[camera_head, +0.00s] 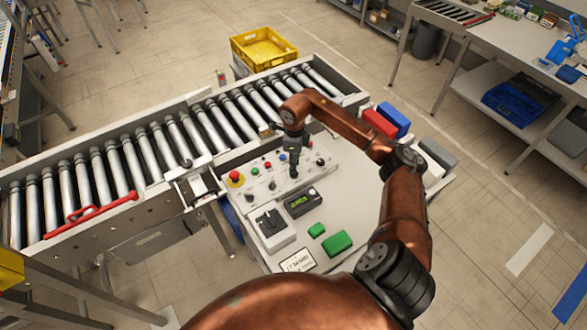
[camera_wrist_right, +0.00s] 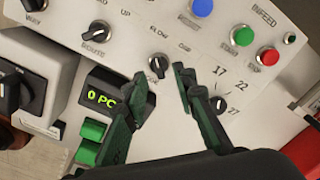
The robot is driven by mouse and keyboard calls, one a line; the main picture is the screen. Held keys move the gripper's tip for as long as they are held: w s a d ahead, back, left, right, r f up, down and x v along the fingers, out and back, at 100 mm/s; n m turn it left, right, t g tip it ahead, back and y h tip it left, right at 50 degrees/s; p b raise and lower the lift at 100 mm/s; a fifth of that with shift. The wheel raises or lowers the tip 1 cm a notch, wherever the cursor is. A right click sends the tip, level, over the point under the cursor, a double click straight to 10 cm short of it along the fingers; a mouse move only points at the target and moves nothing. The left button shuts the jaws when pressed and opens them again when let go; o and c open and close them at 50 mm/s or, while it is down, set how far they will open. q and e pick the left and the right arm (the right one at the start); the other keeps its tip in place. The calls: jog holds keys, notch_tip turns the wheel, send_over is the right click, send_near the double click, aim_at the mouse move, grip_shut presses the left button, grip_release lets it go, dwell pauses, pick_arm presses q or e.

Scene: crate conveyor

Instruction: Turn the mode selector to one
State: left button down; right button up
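The sloped white control panel (camera_head: 262,178) carries several black knobs, coloured buttons and a red emergency stop (camera_head: 235,178). I cannot read which knob is labelled as the mode selector. My right gripper (camera_head: 293,172) points down over the panel. In the right wrist view its two fingers (camera_wrist_right: 161,78) are apart with nothing between them. A small black knob (camera_wrist_right: 158,66) shows just beyond the gap; contact is not visible. Another knob (camera_wrist_right: 97,30) is up and left of it, and a numbered dial (camera_wrist_right: 220,104) sits right of the right finger. My left gripper is not in view.
A grey switch box (camera_head: 272,228) with a black handle, a counter display (camera_head: 302,200) and green blocks (camera_head: 337,242) are on the table near the panel. A roller conveyor (camera_head: 140,155) runs behind, with a yellow crate (camera_head: 262,62) beyond. Red and blue bins (camera_head: 380,122) stand right.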

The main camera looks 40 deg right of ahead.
jog(key=shift+a+f, duration=0.1)
jog(key=shift+f, duration=1.5)
grip_shut()
